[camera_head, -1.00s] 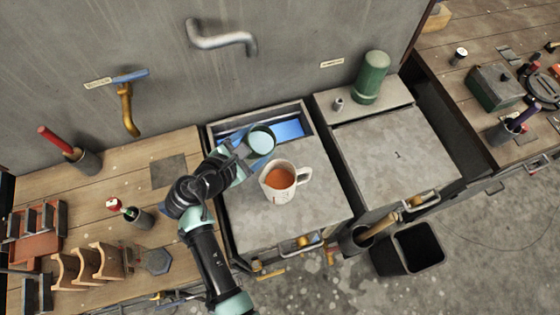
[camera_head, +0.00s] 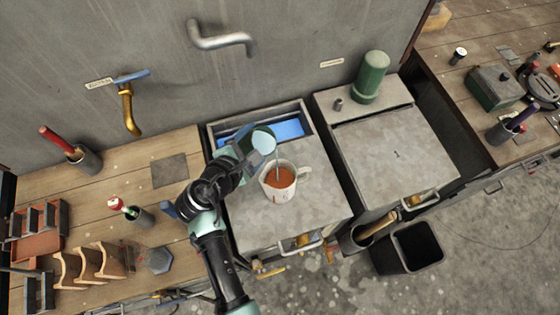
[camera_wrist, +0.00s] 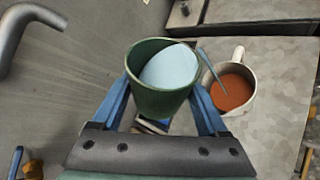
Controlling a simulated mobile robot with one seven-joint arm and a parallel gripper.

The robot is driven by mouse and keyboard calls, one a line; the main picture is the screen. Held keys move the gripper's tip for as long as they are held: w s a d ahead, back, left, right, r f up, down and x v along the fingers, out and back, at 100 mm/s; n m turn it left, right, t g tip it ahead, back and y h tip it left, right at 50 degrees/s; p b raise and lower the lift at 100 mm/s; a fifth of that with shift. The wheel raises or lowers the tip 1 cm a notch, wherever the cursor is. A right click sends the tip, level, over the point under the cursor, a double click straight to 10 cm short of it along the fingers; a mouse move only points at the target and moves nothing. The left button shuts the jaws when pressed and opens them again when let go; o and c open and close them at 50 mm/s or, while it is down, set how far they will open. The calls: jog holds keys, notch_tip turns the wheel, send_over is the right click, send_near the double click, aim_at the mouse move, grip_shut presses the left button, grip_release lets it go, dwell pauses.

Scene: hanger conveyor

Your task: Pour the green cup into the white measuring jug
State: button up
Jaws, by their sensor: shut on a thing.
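The green cup (camera_head: 264,140) is in my gripper (camera_head: 251,147), tilted toward the jug, with pale blue contents showing inside. In the wrist view the cup (camera_wrist: 160,101) sits between the two blue fingers, which are shut on it. The white measuring jug (camera_head: 279,194) stands upright on the grey bench top, just below and right of the cup in the head view. It holds orange-brown liquid and its handle points right.
A recess with a blue inside (camera_head: 291,129) lies behind the jug. A green cylinder (camera_head: 371,77) stands on the unit at right. A black bin (camera_head: 408,250) is on the floor. The bench top right of the jug is clear.

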jog(key=shift+r, duration=0.1)
jog(key=shift+m+y, duration=0.4)
jog(key=shift+t, duration=0.3)
jog(key=shift+m+y, duration=0.4)
dwell(0.5)
jog(key=shift+d+m+y, duration=0.1)
jog(key=shift+m+y, duration=0.2)
jog(key=shift+t, duration=0.3)
jog(key=shift+m+y+b, duration=0.3)
jog(key=shift+m, duration=0.1)
